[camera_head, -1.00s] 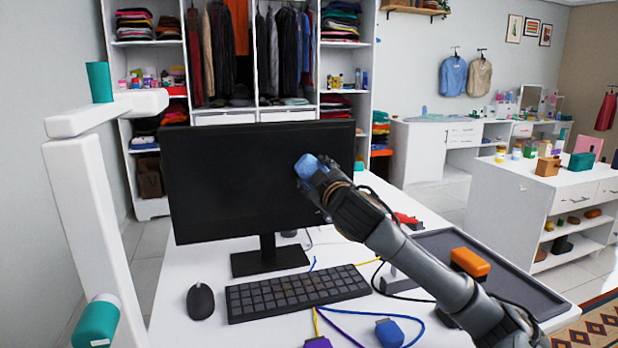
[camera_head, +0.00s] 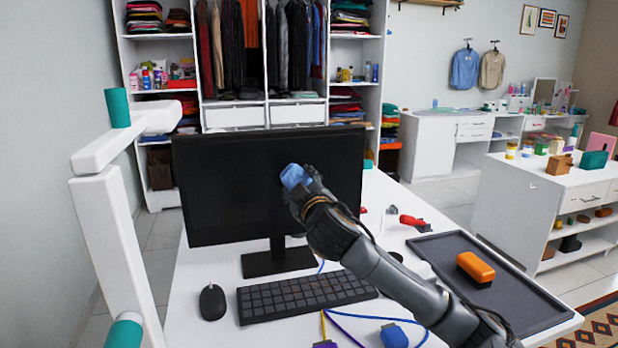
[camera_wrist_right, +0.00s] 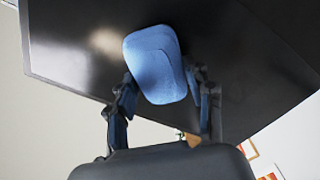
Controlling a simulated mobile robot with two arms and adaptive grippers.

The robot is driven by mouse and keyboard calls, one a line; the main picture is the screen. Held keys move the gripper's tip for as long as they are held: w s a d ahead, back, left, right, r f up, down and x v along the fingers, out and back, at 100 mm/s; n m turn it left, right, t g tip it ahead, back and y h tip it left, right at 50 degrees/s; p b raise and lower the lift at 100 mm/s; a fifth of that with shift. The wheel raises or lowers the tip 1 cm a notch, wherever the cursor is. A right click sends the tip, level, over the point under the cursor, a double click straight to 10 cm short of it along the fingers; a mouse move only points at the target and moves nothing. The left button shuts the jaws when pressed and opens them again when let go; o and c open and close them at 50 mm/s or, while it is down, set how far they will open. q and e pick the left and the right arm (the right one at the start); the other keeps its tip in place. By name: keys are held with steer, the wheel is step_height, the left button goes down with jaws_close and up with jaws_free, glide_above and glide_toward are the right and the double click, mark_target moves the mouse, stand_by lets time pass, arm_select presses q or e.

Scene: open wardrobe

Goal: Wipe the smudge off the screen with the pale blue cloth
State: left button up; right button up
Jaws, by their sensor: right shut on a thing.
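The black screen (camera_head: 225,190) stands upright on the white desk. My right gripper (camera_head: 297,192) is in front of it, right of its middle, shut on the pale blue cloth (camera_head: 291,176). In the right wrist view the folded cloth (camera_wrist_right: 155,65) sits between the two fingers (camera_wrist_right: 165,100), over the screen (camera_wrist_right: 65,55). I cannot tell whether it presses on the glass. A blurred, pale brownish patch, which looks like the smudge (camera_wrist_right: 106,41), shows on the screen left of the cloth in that view. I cannot make it out in the head view. My left gripper is not in view.
A keyboard (camera_head: 305,296) and a mouse (camera_head: 212,302) lie before the screen. Loose cables and a blue plug (camera_head: 394,336) lie at the desk's front. A dark tray (camera_head: 520,305) holding an orange object (camera_head: 475,267) is on the right, below my right arm.

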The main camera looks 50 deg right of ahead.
mark_target(286, 183)
steer(key=shift+w+a, duration=0.35)
steer(key=shift+a, duration=0.15)
steer(key=shift+w+a+r+p, duration=0.1)
steer(key=shift+w+a+p, duration=0.35)
steer(key=shift+a+p, duration=0.35)
steer(key=shift+w+a+p, duration=0.3)
steer(key=shift+w+a, duration=0.15)
steer(key=shift+a, duration=0.25)
steer(key=shift+w+a+p, duration=0.3)
steer(key=shift+a+p, duration=0.05)
steer(key=shift+a, duration=0.2)
steer(key=shift+w+a, duration=0.3)
steer(key=shift+a, duration=0.2)
steer(key=shift+w+a, duration=0.25)
steer(key=shift+a, duration=0.2)
steer(key=shift+w+a+p, duration=0.4)
steer(key=shift+a+p, duration=0.15)
steer(key=shift+w+a+p, duration=0.2)
steer(key=shift+w+a, duration=0.15)
steer(key=shift+a, duration=0.25)
steer(key=shift+w+a+p, duration=0.15)
steer(key=shift+w+a, duration=0.2)
steer(key=shift+a, duration=0.2)
steer(key=shift+w+a, duration=0.4)
steer(key=shift+a, duration=0.2)
steer(key=shift+w+a, duration=0.35)
steer(key=shift+a, duration=0.25)
